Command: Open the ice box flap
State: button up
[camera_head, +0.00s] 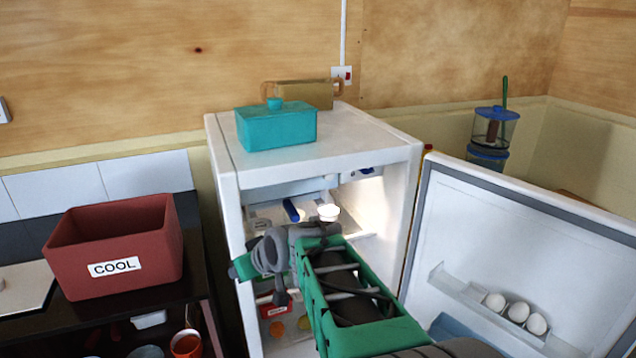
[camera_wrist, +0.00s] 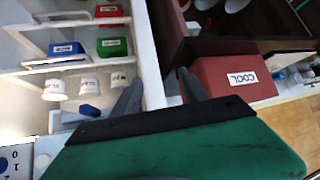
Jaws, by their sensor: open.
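The white fridge (camera_head: 390,190) stands with its door (camera_head: 530,240) swung wide open to the right. In its upper part is a pale panel (camera_head: 285,190), perhaps the ice box flap; I cannot tell clearly whether it is shut. A blue piece (camera_head: 291,210) shows just below it, and a blue piece also shows in the wrist view (camera_wrist: 88,113). My gripper (camera_wrist: 160,76) is open and empty. Its two fingers appear on either side of the fridge's left front edge (camera_wrist: 150,45) in the wrist view; contact is unclear. My arm hides much of the interior in the head view.
A teal lidded box (camera_head: 276,128) is on the fridge top. A red COOL crate (camera_head: 115,275) stands on the dark counter to the left. White cups (camera_wrist: 87,88) and labelled boxes (camera_wrist: 112,46) are on fridge shelves. Eggs (camera_head: 517,312) sit in the door rack.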

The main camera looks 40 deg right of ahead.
jog(key=w+d+r+m+t+h, duration=0.1)
jog(key=w+d+r+t, duration=0.2)
jog(key=d, duration=0.7)
jog(key=m+t+h+b, duration=0.1)
jog(key=m+t+h, duration=0.2)
jog(key=t+h, duration=0.15)
send_near(331, 177)
jog(key=w, duration=0.1)
jog(key=shift+n+t, duration=0.3)
jog(key=shift+t, duration=0.05)
jog(key=p+x, duration=0.2)
jog(key=x, duration=0.5)
jog(key=shift+w, duration=0.15)
jog(key=shift+w+d, duration=0.15)
jog(key=shift+w, duration=0.2)
grip_shut()
